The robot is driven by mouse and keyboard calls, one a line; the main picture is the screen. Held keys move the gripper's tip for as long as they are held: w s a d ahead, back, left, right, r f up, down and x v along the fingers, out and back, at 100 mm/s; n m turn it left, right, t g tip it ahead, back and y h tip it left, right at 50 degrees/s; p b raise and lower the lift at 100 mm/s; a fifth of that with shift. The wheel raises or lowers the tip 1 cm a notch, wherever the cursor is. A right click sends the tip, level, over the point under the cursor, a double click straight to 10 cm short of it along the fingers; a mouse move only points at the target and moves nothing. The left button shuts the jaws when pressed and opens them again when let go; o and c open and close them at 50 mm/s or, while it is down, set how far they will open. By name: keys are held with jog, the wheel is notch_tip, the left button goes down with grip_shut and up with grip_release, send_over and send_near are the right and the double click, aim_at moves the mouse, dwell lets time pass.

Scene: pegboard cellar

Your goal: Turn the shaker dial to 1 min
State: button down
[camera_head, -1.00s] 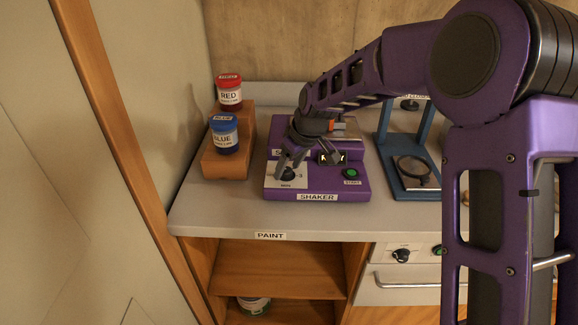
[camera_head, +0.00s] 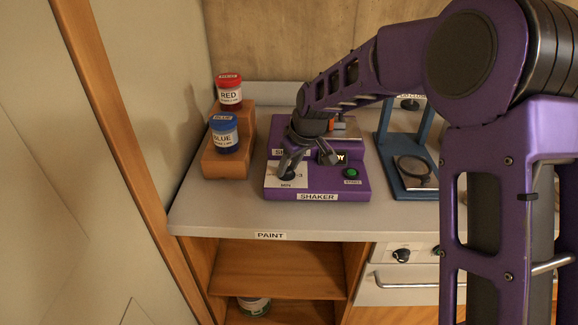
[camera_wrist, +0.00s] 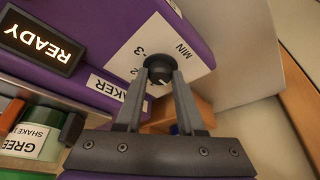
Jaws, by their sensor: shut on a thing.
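The purple shaker (camera_head: 338,180) stands on the grey counter, with a white dial plate marked MIN at its front left. The black dial (camera_wrist: 157,65) sits on that plate in the wrist view, with the numbers 3 and 2 visible beside it. My gripper (camera_wrist: 159,76) has its two fingers closed around the dial; in the head view my gripper (camera_head: 288,172) covers most of it. The pointer's exact setting and the 1 mark cannot be made out. A READY display (camera_wrist: 41,42) is lit on the shaker. A green START button (camera_head: 352,173) is at its front right.
Red (camera_head: 229,92) and blue (camera_head: 224,133) jars stand on a wooden stepped block (camera_head: 228,168) left of the shaker. A blue frame stand (camera_head: 414,190) is close on the right. A green-labelled jar (camera_wrist: 38,138) shows in the wrist view. The counter front (camera_head: 230,218) is clear.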

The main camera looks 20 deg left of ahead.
jog(key=m, duration=0.2)
jog(key=m+t+h+b, duration=0.1)
jog(key=m+b, duration=0.1)
jog(key=m, duration=0.1)
jog(key=shift+s+a+m+t+h, duration=0.2)
jog(key=shift+a+m+t+h, duration=0.1)
jog(key=shift+h, duration=0.1)
jog(key=m+h+b, duration=0.1)
jog(key=m+h, duration=0.1)
jog(key=m, duration=0.3)
jog(key=shift+a, duration=0.1)
jog(key=shift+m, duration=0.3)
jog(key=c, duration=0.5)
grip_release()
jog(key=p+v, duration=0.1)
jog(key=v, duration=0.7)
jog(key=p+v, duration=0.1)
jog(key=v, duration=0.8)
jog(key=shift+s+a+r, duration=0.1)
jog(key=shift+s, duration=0.2)
